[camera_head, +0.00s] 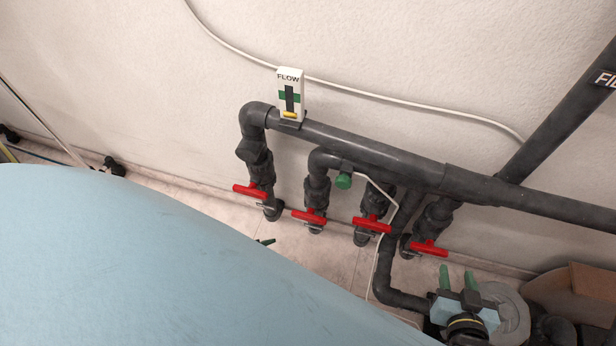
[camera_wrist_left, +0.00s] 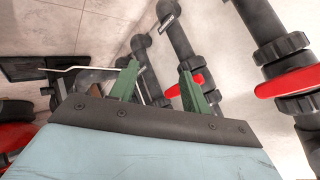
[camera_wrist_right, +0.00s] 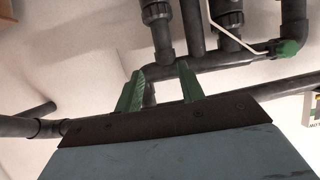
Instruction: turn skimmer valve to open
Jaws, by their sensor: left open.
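Several valves with red handles stand in a row on the dark pipes: far left (camera_head: 249,190), second (camera_head: 309,216), third (camera_head: 371,225) and far right (camera_head: 428,249). Each handle lies roughly across its pipe. I cannot tell which is the skimmer valve. My left gripper (camera_wrist_left: 158,72) is open and empty; a red handle (camera_wrist_left: 185,86) shows behind its right finger and another (camera_wrist_left: 288,82) at the right. In the head view only a green fingertip (camera_head: 265,241) of it shows below the handles. My right gripper (camera_head: 457,279) is open and empty at lower right, below the far right valve.
A flow meter (camera_head: 290,95) sits on the upper pipe. A green fitting (camera_head: 343,181) and thin white tube hang among the pipes. A large light blue surface (camera_head: 150,270) fills the lower left and hides the floor there. Brown and grey objects (camera_head: 570,295) lie at lower right.

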